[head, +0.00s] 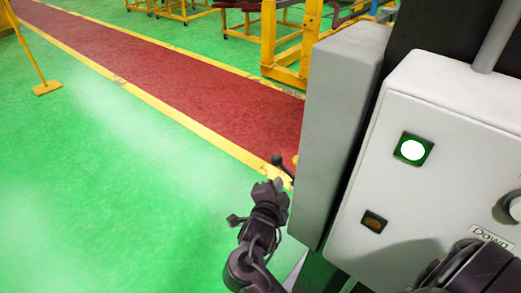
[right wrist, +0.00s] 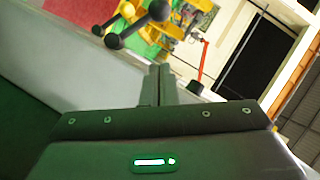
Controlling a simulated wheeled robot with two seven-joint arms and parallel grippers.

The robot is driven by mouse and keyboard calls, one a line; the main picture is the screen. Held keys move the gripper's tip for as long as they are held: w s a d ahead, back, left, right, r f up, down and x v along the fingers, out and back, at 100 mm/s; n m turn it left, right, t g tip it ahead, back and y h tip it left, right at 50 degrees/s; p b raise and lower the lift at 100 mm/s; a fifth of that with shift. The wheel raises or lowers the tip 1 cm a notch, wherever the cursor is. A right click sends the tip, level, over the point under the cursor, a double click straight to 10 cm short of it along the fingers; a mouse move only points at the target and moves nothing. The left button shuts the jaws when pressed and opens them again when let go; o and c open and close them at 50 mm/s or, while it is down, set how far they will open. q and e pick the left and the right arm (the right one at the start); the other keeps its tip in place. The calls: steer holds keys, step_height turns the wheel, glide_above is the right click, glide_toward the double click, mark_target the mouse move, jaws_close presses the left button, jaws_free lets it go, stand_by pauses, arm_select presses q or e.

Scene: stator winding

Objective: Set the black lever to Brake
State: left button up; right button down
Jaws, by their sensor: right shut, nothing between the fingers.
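The black lever (right wrist: 137,24) shows at the top of the right wrist view, a bar with dark ball ends, just beyond my fingertips and left of them. In the head view a small part of it, with a dark ball (head: 277,160), shows beside the grey box's lower left edge. The rest is hidden there. My right gripper (right wrist: 160,72) has its fingers together and empty, apart from the lever in the wrist view. In the head view my right gripper (head: 268,188) is just below the ball. No Brake marking is readable. My left gripper is not seen.
A grey box (head: 340,110) and a white control panel (head: 440,180) fill the right side. The panel has a lit green-framed lamp (head: 412,150), an amber button (head: 374,221) and a "Down" label (head: 490,238). Open green floor (head: 120,200) lies left.

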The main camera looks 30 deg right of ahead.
mark_target(280, 166)
steer(key=p+x, duration=0.1)
steer(key=x, duration=0.6)
steer(key=p+x, duration=0.1)
steer(key=x, duration=0.2)
steer(key=shift+w+f+p, duration=0.15)
steer(key=shift+w+p, duration=0.15)
steer(key=shift+w, duration=0.25)
steer(key=shift+w+a+f, duration=0.1)
steer(key=shift+w+f, duration=0.3)
steer(key=shift+w, duration=0.2)
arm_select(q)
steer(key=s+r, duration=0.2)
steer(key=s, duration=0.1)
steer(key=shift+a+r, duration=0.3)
arm_select(e)
steer(key=shift+w+f, duration=0.2)
